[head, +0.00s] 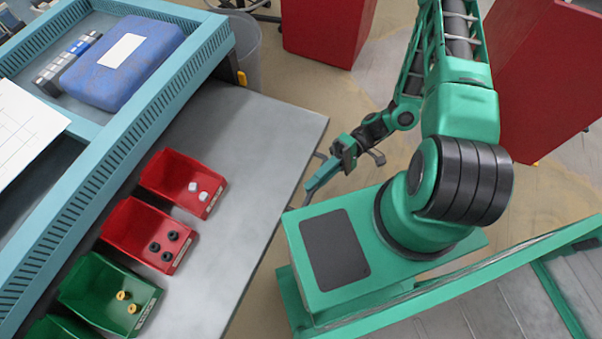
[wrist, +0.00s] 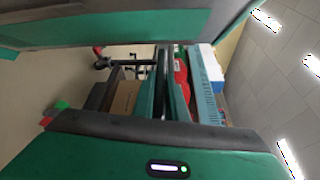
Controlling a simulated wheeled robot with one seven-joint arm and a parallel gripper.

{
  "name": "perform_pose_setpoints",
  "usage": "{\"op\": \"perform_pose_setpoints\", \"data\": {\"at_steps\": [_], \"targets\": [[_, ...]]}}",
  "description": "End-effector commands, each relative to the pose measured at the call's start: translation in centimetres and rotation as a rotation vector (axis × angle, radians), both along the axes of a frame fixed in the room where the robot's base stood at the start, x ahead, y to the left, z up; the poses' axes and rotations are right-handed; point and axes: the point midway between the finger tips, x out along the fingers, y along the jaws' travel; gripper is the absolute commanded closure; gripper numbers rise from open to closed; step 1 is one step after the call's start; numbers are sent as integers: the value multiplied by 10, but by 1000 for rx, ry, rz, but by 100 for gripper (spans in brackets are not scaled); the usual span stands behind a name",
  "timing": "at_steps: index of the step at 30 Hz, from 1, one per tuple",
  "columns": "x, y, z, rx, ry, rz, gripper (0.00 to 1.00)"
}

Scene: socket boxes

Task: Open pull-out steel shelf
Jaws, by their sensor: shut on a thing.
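The pull-out steel shelf (head: 262,135) is a flat grey plate that stands out from beneath the teal cabinet top at the left of the head view. A thin bar handle (head: 320,156) shows at its right edge. My gripper (head: 318,182) is at this edge, shut on the handle; its own fingers partly hide the grip. In the wrist view the shelf is seen nearly edge-on and I cannot make out the handle clearly.
Red bins (head: 133,235) and green bins (head: 100,290) with small parts stand on the shelf. A blue case (head: 125,62) lies on the teal top (head: 170,85). Red cabinets (head: 328,30) stand at the back. A cardboard box (wrist: 125,98) shows in the wrist view.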

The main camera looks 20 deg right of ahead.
Motion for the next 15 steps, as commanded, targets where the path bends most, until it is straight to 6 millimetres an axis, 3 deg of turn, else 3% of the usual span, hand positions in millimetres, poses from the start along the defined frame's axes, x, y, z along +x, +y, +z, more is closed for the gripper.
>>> {"op": "perform_pose_setpoints", "data": {"at_steps": [15], "targets": [[-5, 0, -3, -8, 0, 17, 100]]}}
